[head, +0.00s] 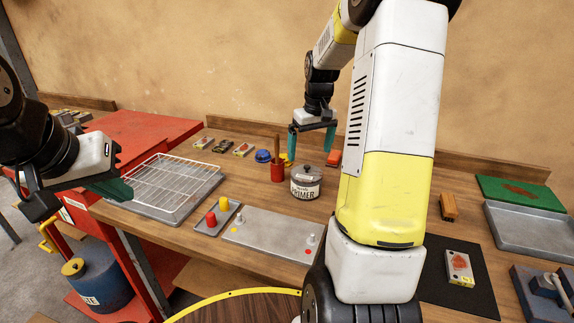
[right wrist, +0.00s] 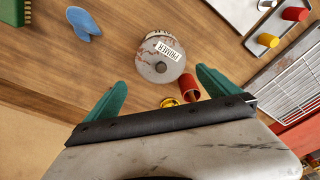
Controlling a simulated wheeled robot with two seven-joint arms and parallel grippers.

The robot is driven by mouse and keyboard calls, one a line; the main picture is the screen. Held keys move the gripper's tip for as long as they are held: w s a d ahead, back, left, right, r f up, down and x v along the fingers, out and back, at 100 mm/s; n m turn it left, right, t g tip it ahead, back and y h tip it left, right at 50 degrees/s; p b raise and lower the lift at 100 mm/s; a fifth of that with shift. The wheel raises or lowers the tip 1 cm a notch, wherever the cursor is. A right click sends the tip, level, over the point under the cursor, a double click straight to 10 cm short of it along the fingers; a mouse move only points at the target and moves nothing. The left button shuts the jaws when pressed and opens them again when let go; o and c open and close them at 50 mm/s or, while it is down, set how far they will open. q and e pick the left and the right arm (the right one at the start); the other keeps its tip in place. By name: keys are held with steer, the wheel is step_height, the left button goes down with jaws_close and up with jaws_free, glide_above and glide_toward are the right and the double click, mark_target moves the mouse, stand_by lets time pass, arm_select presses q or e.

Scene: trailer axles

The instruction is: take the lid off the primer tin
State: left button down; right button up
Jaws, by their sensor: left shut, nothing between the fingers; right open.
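The primer tin (head: 305,188) is a grey can labelled PRIMER, standing upright on the wooden bench. Its lid (head: 308,170), with a dark round knob, sits on top. The tin also shows in the right wrist view (right wrist: 158,48), with the knob between and beyond the fingers. My right gripper (head: 311,142) is open and empty, fingers pointing down, above and behind the tin, apart from it. Its green fingers also show in the right wrist view (right wrist: 160,92). My left gripper (head: 122,190) is shut and empty, at the left by the wire rack.
A red cup (head: 278,173) with a stick stands just left of the tin. A wire rack on a tray (head: 165,185), a plate with red and yellow pegs (head: 211,226) and a grey plate (head: 265,233) lie nearer. My right arm hides the bench right of the tin.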

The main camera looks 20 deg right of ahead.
mark_target(308, 166)
steer(key=f, duration=0.6)
steer(key=shift+w+a+f, duration=0.15)
steer(key=shift+w+f, duration=0.1)
steer(key=shift+w, duration=0.05)
steer(key=c, duration=1.1)
